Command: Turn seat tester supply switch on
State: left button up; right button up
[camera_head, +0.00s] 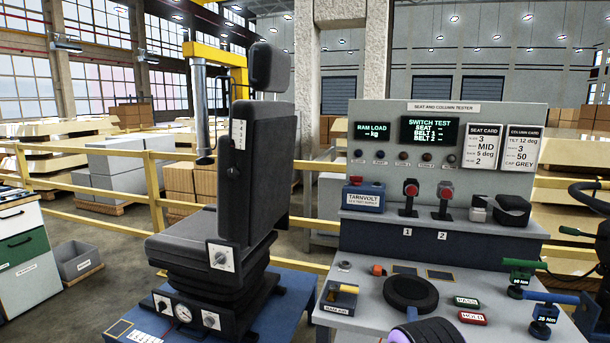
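The seat and column tester (440,165) stands at the right, a grey bench with an upright panel. On its shelf at the left sits a blue supply box (363,198) labelled TARNVOLT, 12V test supply. A small red part (356,180) shows on top of the box; whether it is the switch, and its position, is too small to tell.
A black seat (240,170) stands left of the bench on a blue platform (285,300). Two red-topped buckle stands (410,195) (444,198) are right of the box. A black round part (410,292) lies on the worktop. A yellow railing (155,190) runs behind.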

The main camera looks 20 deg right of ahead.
aim_at(356, 180)
jog(key=i, duration=1)
jog(key=z, duration=1.05)
jog(key=i, duration=0.65)
jog(key=z, duration=0.55)
